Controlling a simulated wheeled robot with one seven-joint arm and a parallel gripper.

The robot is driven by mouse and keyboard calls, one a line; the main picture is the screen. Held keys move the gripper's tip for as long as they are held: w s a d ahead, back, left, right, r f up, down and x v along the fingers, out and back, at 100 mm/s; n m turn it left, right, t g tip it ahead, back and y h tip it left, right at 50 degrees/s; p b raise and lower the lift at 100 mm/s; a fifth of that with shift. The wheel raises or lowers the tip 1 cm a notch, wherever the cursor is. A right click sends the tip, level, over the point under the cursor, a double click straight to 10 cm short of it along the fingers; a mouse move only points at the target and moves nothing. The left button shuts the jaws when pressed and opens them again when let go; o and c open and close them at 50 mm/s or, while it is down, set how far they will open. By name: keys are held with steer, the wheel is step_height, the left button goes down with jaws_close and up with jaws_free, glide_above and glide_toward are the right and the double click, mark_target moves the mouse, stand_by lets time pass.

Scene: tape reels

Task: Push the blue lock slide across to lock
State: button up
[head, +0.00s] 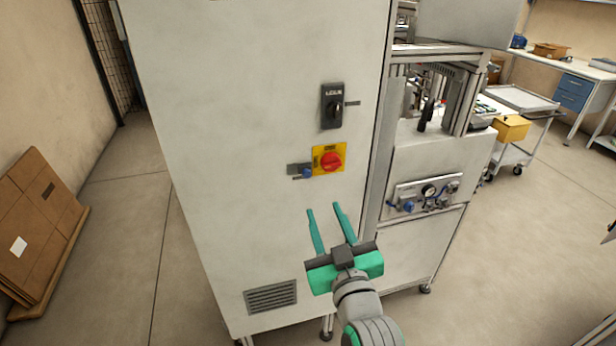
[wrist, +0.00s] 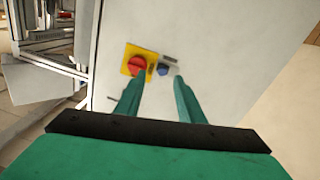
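The blue lock slide (head: 306,173) sits on a small grey plate (head: 294,168) on the cabinet's pale front, just left of a yellow switch plate (head: 318,158) with a red knob (head: 332,161). In the wrist view the blue slide (wrist: 163,69) is right of the red knob (wrist: 137,65), above and between my fingers. My gripper (head: 325,207) is open and empty, with teal fingers apart, below the slide in the head view. Its fingertips look short of the slide. I cannot tell how far they are from the panel.
A black handle lock (head: 332,106) is higher on the cabinet (head: 250,90). A vent (head: 270,297) is low on it. A machine bay with a gauge panel (head: 424,195) stands to the right. Flat cardboard boxes (head: 38,225) lean at the left wall.

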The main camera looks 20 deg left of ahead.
mark_target(307, 175)
steer(key=w+a+r, duration=0.1)
steer(key=w+a, duration=0.1)
steer(key=w, duration=0.1)
steer(key=w+a+n, duration=0.1)
steer(key=w+a, duration=0.1)
steer(key=w, duration=0.1)
steer(key=w+a+r+n, duration=0.1)
steer(key=w+a, duration=0.1)
steer(key=w, duration=0.1)
steer(key=shift+a+r+g+y, duration=0.3)
steer(key=shift+a+g, duration=0.1)
steer(key=shift+s, duration=0.1)
steer(key=shift+c, duration=0.3)
